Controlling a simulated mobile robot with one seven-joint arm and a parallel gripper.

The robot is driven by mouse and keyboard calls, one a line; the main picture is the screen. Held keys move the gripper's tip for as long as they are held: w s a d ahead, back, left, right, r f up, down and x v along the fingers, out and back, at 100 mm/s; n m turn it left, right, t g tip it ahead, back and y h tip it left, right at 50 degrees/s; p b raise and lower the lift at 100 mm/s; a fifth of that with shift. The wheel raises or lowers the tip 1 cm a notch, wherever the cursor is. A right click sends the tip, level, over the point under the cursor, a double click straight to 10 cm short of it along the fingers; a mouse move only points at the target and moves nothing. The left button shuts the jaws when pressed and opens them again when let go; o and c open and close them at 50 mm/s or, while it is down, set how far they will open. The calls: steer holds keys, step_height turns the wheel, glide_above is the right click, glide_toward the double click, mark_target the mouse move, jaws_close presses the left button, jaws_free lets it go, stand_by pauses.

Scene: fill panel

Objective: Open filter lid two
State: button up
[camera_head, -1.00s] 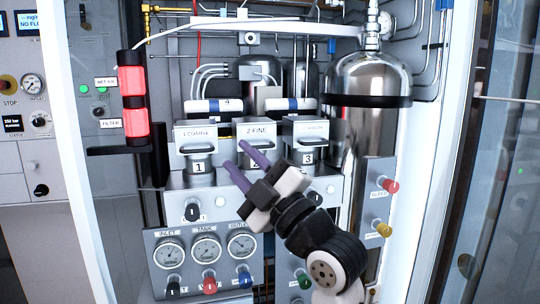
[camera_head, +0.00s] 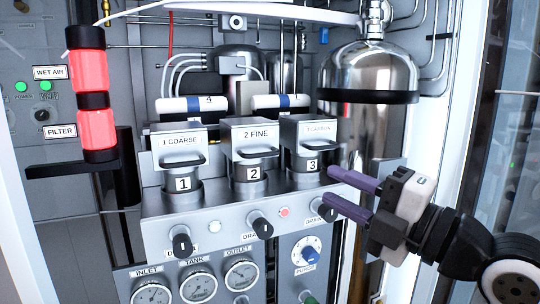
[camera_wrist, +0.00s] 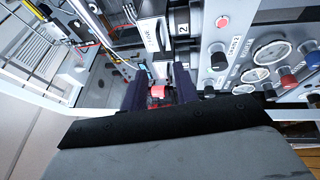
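Filter lid two, the silver "2 FINE" lid (camera_head: 253,138), sits on its filter body marked 2 in the middle of three, with a dark handle on its front. It looks closed. In the wrist view, the filter body marked 2 (camera_wrist: 181,28) shows near the top. My gripper (camera_head: 330,187) is in front of and right of filter 3, with its two purple fingers spread apart and nothing between them. The fingers point left, toward the filters. They appear apart from lid two.
The "1 COARSE" lid (camera_head: 180,140) stands left of lid two and the third lid (camera_head: 309,130) stands right of it, close by. Black knobs (camera_head: 260,226) and gauges (camera_head: 198,284) lie below. A large steel tank (camera_head: 368,75) stands behind right.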

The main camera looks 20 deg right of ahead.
mark_target(269, 155)
steer(key=p+x, duration=0.4)
steer(key=x, duration=0.7)
steer(key=shift+w+r, duration=0.1)
steer(key=shift+w+a, duration=0.35)
steer(key=shift+w, duration=0.25)
steer(key=shift+c, duration=0.4)
jaws_close()
